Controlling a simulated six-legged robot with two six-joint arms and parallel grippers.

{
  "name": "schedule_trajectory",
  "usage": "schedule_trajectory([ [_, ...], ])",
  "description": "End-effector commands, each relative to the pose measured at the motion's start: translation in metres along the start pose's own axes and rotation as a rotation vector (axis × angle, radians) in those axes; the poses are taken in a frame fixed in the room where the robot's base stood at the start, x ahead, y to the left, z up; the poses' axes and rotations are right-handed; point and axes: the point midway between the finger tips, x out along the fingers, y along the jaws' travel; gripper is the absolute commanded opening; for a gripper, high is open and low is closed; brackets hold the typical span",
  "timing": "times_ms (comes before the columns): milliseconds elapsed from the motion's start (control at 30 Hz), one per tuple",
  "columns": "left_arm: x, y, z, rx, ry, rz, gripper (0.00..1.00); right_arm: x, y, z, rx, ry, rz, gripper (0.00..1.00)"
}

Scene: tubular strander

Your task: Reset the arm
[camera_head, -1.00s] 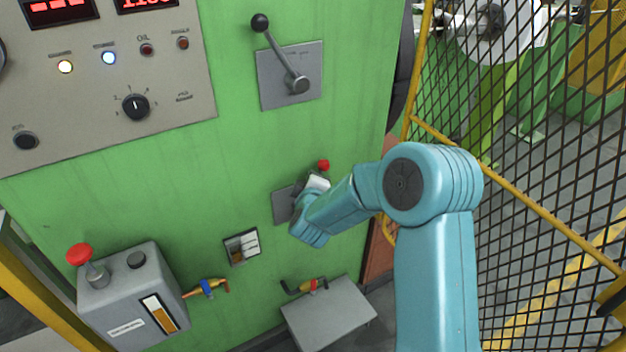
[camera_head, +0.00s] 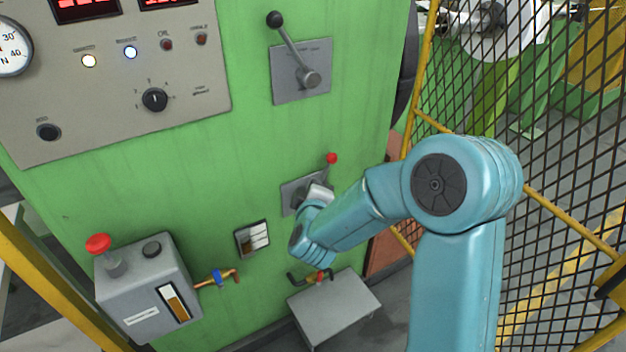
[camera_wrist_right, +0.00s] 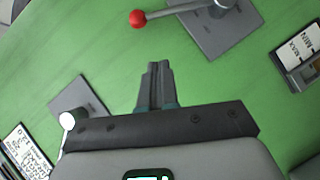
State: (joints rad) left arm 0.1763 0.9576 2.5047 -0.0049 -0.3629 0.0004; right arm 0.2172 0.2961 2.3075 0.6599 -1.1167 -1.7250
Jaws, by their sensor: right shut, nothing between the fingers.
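My right arm (camera_head: 350,215) reaches in from the lower right toward the green cabinet. Its gripper, mostly hidden behind my wrist in the head view, shows in the right wrist view (camera_wrist_right: 158,78) with its fingers together and nothing between them. A red-knobbed lever (camera_head: 331,159) on a grey plate (camera_head: 288,196) stands just beyond the gripper. In the wrist view the red knob (camera_wrist_right: 138,18) and its rod lie past the fingertips, apart from them. My left gripper is not in view.
A black-knobbed lever (camera_head: 292,45) sits above on its own plate. A grey block (camera_head: 335,305) is below. Yellow-framed mesh fencing (camera_head: 560,130) stands close on the right.

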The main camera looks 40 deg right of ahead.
Motion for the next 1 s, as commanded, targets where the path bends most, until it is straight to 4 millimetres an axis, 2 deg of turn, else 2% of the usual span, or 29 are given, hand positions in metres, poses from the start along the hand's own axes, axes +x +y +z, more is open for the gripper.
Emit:
schedule_trajectory([
  [100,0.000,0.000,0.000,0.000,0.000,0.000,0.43,-0.014,-0.001,-0.001,0.000,0.001,0.000,0.00],
  [233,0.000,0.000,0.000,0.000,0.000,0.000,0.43,-0.020,-0.001,-0.001,0.000,0.001,0.000,0.00],
  [800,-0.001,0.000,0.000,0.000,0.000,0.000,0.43,-0.021,-0.003,-0.002,-0.002,-0.001,-0.003,0.00],
  [867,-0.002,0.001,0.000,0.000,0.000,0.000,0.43,-0.020,-0.012,-0.001,-0.016,-0.005,-0.022,0.00],
  [900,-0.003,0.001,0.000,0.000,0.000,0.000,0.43,-0.019,-0.025,0.000,-0.034,-0.009,-0.045,0.00],
  [967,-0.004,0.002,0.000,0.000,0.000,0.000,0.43,-0.019,-0.055,0.004,-0.078,-0.016,-0.103,0.00],
  [1000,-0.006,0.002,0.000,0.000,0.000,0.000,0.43,-0.021,-0.082,0.005,-0.123,-0.005,-0.157,0.00],
])
